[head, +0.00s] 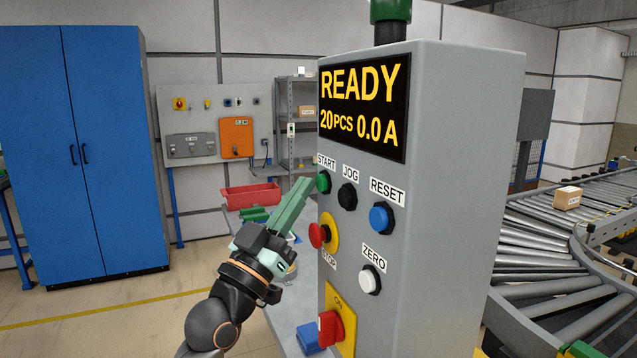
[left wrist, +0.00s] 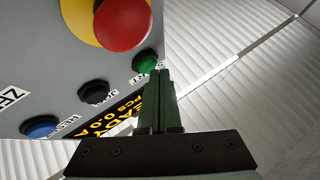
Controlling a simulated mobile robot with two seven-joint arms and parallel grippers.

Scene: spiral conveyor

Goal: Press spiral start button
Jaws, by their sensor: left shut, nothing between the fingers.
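The green START button (head: 323,182) is at the upper left of the grey control box (head: 455,150), under a display reading READY, 20PCS, 0.0A. My left gripper (head: 307,182) is shut and empty, its green fingers pointing up toward the START button. In the head view the fingertips appear just left of the button; I cannot tell whether they touch it. In the left wrist view the green button (left wrist: 145,62) shows just beyond the tips of the shut fingers (left wrist: 162,72). My right gripper is not in view.
Near START are the black JOG button (head: 347,196), blue RESET button (head: 381,218), red STOP mushroom (head: 318,235), white ZERO button (head: 370,280) and red rotary switch (head: 330,328). A roller conveyor (head: 545,285) with a small box (head: 567,197) is at right.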

